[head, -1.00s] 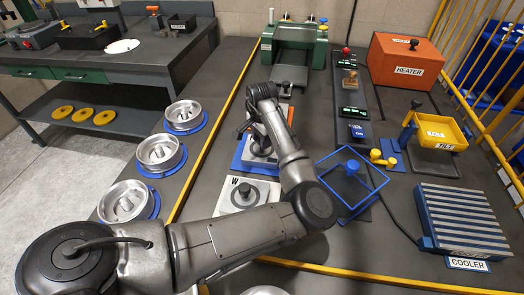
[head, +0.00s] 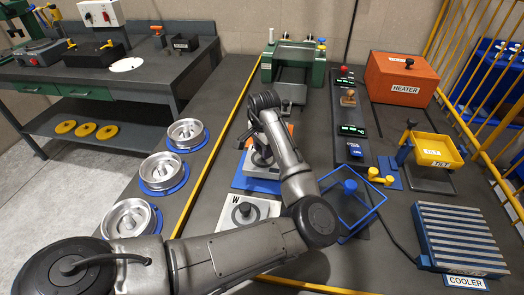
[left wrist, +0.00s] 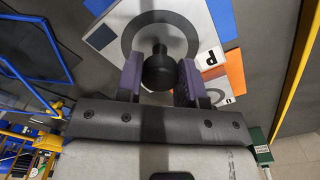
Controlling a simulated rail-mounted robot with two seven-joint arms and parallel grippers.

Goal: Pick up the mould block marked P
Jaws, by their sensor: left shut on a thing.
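The mould block marked P (left wrist: 208,50) is a pale square plate with a grey ring and a black knob in its middle. My left gripper (left wrist: 158,76) is shut on that knob, with one purple pad on each side. In the head view the left gripper (head: 262,152) reaches down over the block, and my arm hides much of both. The block is over a blue mat (head: 248,184); I cannot tell whether it touches it. A similar block marked W (head: 227,222) sits just in front. My right gripper is not in view.
A blue wire frame (head: 372,208) stands close to the right. The green press (head: 290,70) is behind, with the orange heater (head: 400,85) at the back right. Metal ring moulds (head: 163,172) line the left. The cooler (head: 460,235) and yellow tilt tray (head: 434,150) are at the right.

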